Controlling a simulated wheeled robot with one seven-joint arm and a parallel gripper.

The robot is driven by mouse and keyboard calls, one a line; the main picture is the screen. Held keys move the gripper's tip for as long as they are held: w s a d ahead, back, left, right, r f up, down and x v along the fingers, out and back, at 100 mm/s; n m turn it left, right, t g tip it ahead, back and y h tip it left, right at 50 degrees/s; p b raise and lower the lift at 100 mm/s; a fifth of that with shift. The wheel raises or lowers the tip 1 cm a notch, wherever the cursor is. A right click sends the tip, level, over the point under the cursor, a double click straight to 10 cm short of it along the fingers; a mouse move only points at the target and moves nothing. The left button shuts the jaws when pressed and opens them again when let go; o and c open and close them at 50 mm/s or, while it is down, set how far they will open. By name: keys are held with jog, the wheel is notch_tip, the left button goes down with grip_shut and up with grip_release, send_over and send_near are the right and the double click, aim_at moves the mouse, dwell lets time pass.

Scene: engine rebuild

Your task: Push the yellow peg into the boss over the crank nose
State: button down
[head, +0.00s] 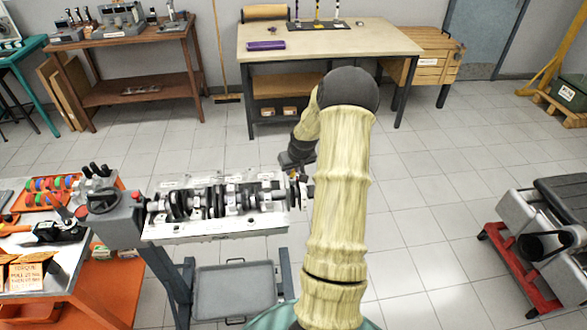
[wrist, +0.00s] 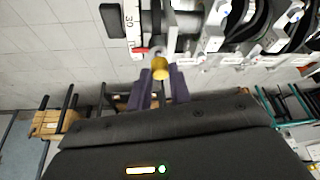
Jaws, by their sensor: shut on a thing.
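The yellow peg (wrist: 160,68) shows in the wrist view between the tips of my gripper's two purple fingers (wrist: 162,84), which are shut on it. Its far end points at the edge of the pale engine block (wrist: 185,60). A small grey ring-like part, perhaps the boss, lies just beyond the peg; I cannot tell whether the peg has entered it. In the head view the engine block (head: 220,228) carries the dark crankshaft (head: 205,202).
The block sits on a stand with a grey tray (head: 236,290) below. An orange bench (head: 105,285) with tools stands at the left. A wooden workbench (head: 330,42) is at the back, and a red-framed stand (head: 515,262) is at the right. Tiled floor between them is clear.

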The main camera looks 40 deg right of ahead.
jog(key=shift+f+b, duration=0.5)
jog(key=shift+f, duration=0.3)
dwell(0.4)
jog(key=c, duration=1.5)
grip_release()
jog(key=shift+r+p, duration=1.2)
jog(key=shift+r, duration=0.3)
jog(key=o, duration=0.5)
jog(key=shift+o, duration=0.2)
jog(key=shift+r, duration=0.1)
jog(key=b+v, duration=0.3)
jog(key=v, duration=1.4)
jog(key=shift+s, duration=0.15)
jog(key=shift+a, duration=0.1)
